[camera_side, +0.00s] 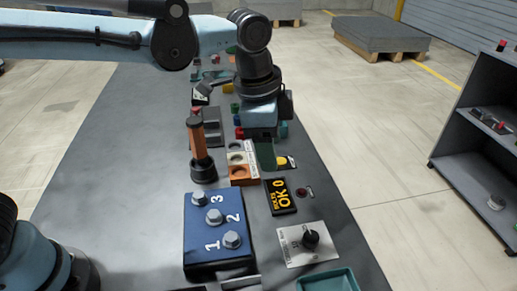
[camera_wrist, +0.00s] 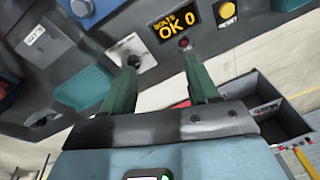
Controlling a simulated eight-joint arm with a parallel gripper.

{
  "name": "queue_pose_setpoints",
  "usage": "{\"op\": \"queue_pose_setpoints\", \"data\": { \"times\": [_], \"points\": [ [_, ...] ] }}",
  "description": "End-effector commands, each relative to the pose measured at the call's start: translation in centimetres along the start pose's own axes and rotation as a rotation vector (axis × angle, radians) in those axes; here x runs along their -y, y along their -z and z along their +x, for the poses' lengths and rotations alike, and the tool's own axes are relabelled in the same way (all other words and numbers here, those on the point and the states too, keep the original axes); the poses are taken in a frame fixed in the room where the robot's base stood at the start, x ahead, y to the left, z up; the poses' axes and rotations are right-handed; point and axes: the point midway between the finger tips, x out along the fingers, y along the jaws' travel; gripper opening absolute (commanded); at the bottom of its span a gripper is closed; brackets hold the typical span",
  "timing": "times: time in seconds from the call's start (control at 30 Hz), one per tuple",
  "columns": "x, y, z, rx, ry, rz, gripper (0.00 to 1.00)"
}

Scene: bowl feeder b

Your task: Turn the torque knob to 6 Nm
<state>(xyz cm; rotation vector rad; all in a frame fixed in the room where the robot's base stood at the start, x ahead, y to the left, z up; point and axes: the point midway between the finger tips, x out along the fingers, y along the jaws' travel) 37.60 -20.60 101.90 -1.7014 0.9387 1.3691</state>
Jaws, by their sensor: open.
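The torque knob (camera_side: 311,239) is black and round. It sits on a light grey scale plate (camera_side: 291,250) at the front right of the bench; the scale marks are too small to read. My gripper (camera_side: 266,155) points down over the bench, farther back than the knob, near the yellow button. In the wrist view my gripper (camera_wrist: 164,80) shows two green fingers spread apart with nothing between them. There the knob (camera_wrist: 133,62) appears just beyond the left fingertip, partly hidden by it. I see no contact with the knob in the side view.
A display (camera_side: 281,197) reading "BOLTS OK 0" and a small red lamp or button (camera_side: 304,192) lie behind the knob. A blue block (camera_side: 216,236) with bolts numbered 1 to 3 stands left. A teal tray (camera_side: 328,281) is in front. An orange-handled tool (camera_side: 197,140) stands upright behind the block.

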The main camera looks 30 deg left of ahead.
Motion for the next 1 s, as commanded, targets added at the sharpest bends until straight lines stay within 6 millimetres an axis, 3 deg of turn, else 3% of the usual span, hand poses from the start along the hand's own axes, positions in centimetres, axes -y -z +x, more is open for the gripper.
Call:
{"op": "queue_pose_setpoints", "data": {
  "times": [0.03, 0.2, 0.4, 0.67, 1.0],
  "points": [
    [-0.8, 1.9, 0.7, 0.019, -0.022, 0.077, 0.60],
    [-3.7, 6.0, 2.8, 0.079, -0.087, 0.296, 0.60],
    [-6.0, 8.4, 4.4, 0.118, -0.131, 0.441, 0.60],
    [-6.5, 8.5, 6.0, 0.126, -0.139, 0.468, 0.60],
    [-7.1, 7.6, 11.8, 0.124, -0.138, 0.465, 0.60]
  ]
}}
